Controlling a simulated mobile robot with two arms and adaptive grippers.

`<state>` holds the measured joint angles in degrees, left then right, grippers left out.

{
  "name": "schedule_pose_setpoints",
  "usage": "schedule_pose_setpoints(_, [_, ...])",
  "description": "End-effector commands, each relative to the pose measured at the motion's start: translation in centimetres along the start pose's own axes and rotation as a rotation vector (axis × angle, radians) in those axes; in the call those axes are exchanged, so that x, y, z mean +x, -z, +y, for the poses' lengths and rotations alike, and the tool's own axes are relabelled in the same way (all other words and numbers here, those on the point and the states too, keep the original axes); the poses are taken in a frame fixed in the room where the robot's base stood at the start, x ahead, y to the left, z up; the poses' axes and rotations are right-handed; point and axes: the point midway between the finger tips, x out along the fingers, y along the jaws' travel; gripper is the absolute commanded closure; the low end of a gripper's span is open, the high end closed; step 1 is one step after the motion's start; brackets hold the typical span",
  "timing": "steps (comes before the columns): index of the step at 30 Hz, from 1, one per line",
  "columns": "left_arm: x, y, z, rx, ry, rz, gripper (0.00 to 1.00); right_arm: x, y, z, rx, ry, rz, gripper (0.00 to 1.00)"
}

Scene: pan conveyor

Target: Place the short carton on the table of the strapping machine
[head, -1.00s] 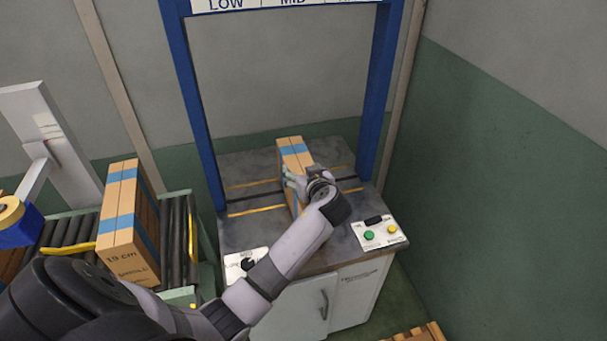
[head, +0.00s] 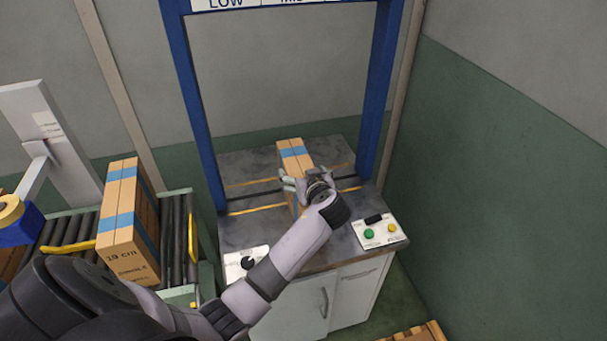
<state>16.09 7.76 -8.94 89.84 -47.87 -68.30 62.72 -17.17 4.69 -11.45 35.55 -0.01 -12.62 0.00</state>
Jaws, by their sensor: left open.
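The carton (head: 292,153), brown with blue tape, stands on the dark table (head: 240,236) of the strapping machine, inside its blue frame (head: 194,105). My left gripper (head: 299,180) is open at the carton's near end, its fingers close around it; I cannot tell whether they touch. My arm and hand hide the carton's lower near part. My right gripper is not in view.
A taller carton (head: 122,233) marked 19 cm stands on the roller conveyor (head: 179,232) at left. Control panels with a knob (head: 248,262) and a green button (head: 369,233) sit on the table's front edge. A green wall closes the right side.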

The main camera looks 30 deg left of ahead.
Motion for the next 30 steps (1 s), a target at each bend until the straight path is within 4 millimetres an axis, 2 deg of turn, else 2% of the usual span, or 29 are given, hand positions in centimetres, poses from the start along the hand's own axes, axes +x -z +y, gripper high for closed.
schedule_pose_setpoints(8, [-0.7, 0.1, 0.1, 0.0, -0.002, -0.001, 0.14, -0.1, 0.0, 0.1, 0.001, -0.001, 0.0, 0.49])
schedule_pose_setpoints(21, [-9.5, 0.0, 0.0, -0.004, -0.003, -0.003, 0.14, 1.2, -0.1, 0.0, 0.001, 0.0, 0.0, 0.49])
schedule_pose_setpoints(25, [-11.2, 0.1, 0.1, -0.002, -0.002, -0.001, 0.14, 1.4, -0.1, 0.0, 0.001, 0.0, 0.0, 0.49])
schedule_pose_setpoints(30, [-12.1, 0.2, 0.0, 0.0, 0.0, 0.0, 0.14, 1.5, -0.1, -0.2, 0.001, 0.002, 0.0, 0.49])
